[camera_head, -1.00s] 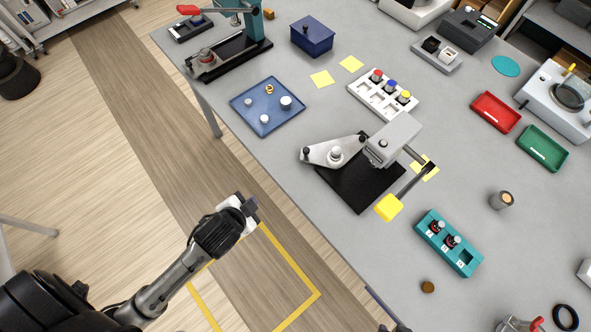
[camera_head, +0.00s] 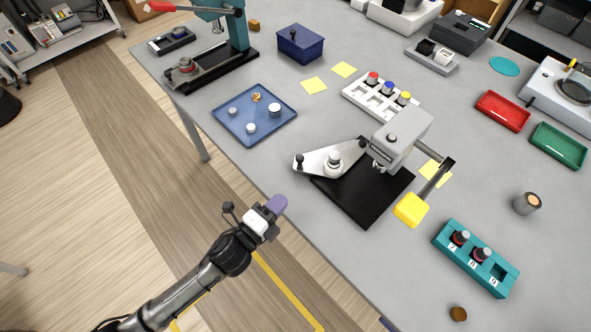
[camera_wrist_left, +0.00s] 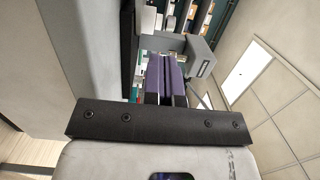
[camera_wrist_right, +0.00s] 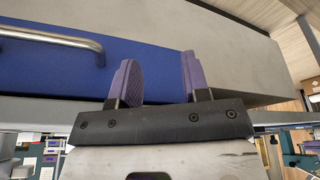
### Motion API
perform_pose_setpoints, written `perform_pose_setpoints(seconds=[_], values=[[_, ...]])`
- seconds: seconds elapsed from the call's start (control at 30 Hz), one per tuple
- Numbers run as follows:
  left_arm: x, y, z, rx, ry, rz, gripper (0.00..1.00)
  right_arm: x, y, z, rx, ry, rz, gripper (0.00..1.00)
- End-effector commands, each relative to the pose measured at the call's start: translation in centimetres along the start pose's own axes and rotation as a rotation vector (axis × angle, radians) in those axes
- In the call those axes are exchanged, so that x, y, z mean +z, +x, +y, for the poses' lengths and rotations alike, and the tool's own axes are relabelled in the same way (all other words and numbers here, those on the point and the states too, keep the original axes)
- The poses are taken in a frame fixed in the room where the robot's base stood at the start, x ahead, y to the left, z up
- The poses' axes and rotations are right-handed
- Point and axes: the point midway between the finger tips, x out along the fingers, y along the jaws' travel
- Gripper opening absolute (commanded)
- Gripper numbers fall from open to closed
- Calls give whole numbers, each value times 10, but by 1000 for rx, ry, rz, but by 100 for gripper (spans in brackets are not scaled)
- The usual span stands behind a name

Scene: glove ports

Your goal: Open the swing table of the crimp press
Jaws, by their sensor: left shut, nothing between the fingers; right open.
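My right gripper (camera_wrist_right: 160,80) is open and empty in the right wrist view.
A blue tray (camera_head: 233,133) with small parts lies left of the press. A teal block (camera_head: 476,259) lies at the right, and a white rack (camera_head: 362,98) behind. A blue drawer front with a metal handle (camera_wrist_right: 70,39) is close to my right gripper.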

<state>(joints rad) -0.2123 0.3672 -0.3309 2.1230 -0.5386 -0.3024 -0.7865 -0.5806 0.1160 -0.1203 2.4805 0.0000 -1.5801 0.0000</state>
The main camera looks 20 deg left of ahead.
Motion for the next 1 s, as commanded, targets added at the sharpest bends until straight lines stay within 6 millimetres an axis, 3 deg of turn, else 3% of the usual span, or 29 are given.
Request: perform_pose_setpoints(seconds=[0.4,0.7,1.0], values=[[0,78,0,0,-3,-2,0,1,4,2,4,-5,0,43],[24,98,1,2,-3,-2,0,2,6,2,7,-8,-1,43],[29,102,1,2,-3,-2,0,2,6,2,4,-5,-1,43]])
